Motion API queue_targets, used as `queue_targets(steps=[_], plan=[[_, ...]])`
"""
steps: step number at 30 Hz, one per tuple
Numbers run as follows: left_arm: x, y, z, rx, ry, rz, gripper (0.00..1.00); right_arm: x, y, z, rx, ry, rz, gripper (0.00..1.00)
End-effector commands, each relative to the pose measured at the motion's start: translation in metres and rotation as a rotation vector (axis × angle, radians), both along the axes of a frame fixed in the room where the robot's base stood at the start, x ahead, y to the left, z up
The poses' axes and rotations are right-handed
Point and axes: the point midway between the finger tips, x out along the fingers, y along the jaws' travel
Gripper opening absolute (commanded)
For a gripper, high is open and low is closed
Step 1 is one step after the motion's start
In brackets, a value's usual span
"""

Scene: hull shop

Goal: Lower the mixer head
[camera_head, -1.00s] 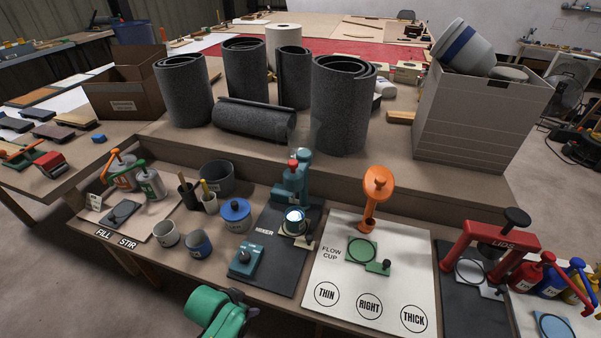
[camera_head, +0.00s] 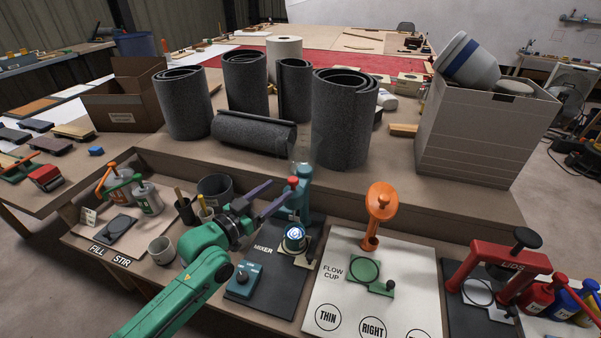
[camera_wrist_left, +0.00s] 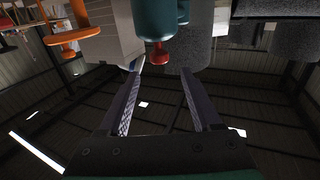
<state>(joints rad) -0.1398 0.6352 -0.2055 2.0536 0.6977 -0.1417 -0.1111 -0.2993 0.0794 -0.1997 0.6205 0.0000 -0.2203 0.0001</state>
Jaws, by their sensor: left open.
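The teal mixer (camera_head: 303,198) stands on a dark base plate marked MIXER. Its head is up, with a red knob (camera_head: 293,181) on it. A cup with a bright rim (camera_head: 294,232) sits on the plate in front of it, uncovered from above. My left gripper (camera_head: 284,191) is open and empty, its two fingers pointing at the knob. In the left wrist view the teal head (camera_wrist_left: 155,18) and red knob (camera_wrist_left: 159,55) show between and just beyond the fingertips (camera_wrist_left: 159,73). Whether a finger touches the knob is unclear. My right gripper is out of view.
A blue control box (camera_head: 245,281) sits on the mixer's plate. The orange flow cup stand (camera_head: 379,203) is close on the right. A grey cup (camera_head: 161,250), pen holders and a dark bucket (camera_head: 215,188) are on the left. Dark rolls (camera_head: 343,120) stand on the raised shelf behind.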

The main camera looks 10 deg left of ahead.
Motion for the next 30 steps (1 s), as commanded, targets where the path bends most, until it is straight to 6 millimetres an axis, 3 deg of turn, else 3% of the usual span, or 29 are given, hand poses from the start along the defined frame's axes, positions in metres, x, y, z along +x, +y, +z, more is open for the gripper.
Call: queue_targets(steps=[6,10,15,21,22,27,30], plan=[[0.053,-0.026,0.003,-0.003,-0.001,0.000,0.65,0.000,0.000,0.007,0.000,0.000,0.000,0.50],[0.077,-0.039,0.002,-0.002,0.001,-0.002,0.65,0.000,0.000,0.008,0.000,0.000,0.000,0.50],[0.091,-0.046,0.000,0.001,0.003,-0.002,0.65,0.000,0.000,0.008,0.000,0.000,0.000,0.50],[0.091,-0.046,0.000,0.001,0.003,-0.002,0.65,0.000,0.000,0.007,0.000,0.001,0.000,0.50],[0.091,-0.046,0.000,0.001,0.003,-0.002,0.62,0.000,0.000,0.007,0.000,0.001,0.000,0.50],[0.091,-0.046,0.000,0.001,0.003,-0.002,0.00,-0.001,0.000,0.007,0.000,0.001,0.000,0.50],[0.091,-0.046,0.000,0.001,0.003,-0.002,0.00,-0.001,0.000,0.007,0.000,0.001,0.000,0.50]])
